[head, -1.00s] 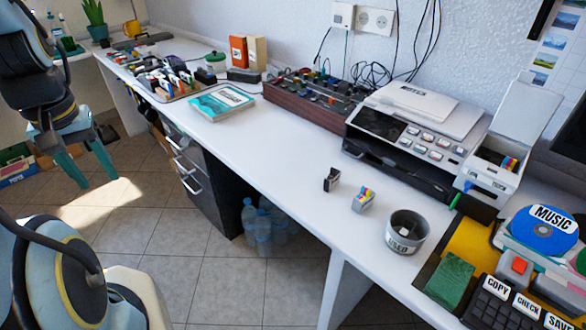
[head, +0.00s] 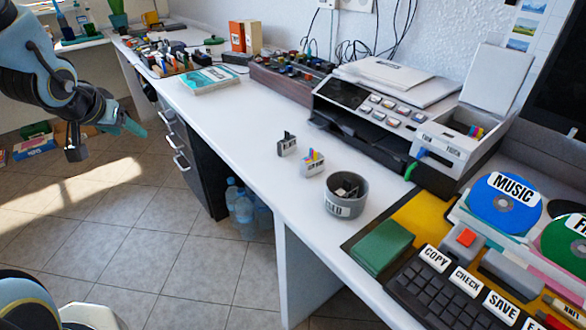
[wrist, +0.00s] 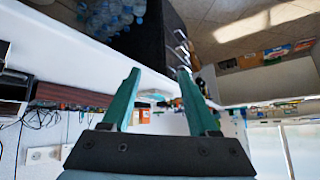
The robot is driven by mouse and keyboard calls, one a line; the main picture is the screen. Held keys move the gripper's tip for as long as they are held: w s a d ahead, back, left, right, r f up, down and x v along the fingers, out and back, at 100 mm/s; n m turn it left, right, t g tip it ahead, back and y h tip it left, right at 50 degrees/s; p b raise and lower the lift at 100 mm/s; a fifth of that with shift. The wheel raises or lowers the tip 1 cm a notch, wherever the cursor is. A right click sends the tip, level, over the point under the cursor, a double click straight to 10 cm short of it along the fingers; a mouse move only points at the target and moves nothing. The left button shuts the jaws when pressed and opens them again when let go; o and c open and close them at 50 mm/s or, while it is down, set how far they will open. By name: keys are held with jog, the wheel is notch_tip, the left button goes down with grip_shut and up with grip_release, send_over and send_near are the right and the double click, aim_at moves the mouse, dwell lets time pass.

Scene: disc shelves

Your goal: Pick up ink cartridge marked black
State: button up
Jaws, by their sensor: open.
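The black ink cartridge (head: 287,145), a small dark upright block with a pale label, stands on the white desk in the head view. A grey cartridge with coloured stripes on top (head: 313,164) stands just right of and in front of it. My gripper (wrist: 160,80) is open and empty in the wrist view, its two teal fingers spread. In the head view, a teal finger of it shows at the upper left, over the floor and well left of the cartridges. I cannot make out the black cartridge in the wrist view.
A grey pot marked USED (head: 346,196) stands right of the cartridges, with small items inside. The printer (head: 400,120) is behind, its side compartment open. A keyboard (head: 450,290) and green block (head: 382,246) lie at the right. The white desk (head: 235,125) is clear left of the cartridges.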

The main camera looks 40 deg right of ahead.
jog(key=s+d+f+m+g+h+b, duration=0.1)
jog(key=s+d+f+m+h+b, duration=0.15)
jog(key=d, duration=0.45)
jog(key=s+d+f+m+g+h+b, duration=0.1)
jog(key=s+d+f+m+h+b, duration=0.15)
jog(key=d, duration=0.45)
jog(key=m+g+h+b, duration=0.2)
jog(key=m+g+h, duration=0.2)
jog(key=g, duration=0.1)
send_near(286, 137)
jog(key=shift+d, duration=0.1)
jog(key=x, duration=0.3)
jog(key=shift+d+f, duration=0.15)
jog(key=shift+d, duration=0.2)
jog(key=shift+b+x, duration=0.3)
jog(key=shift+x, duration=2.85)
grip_shut()
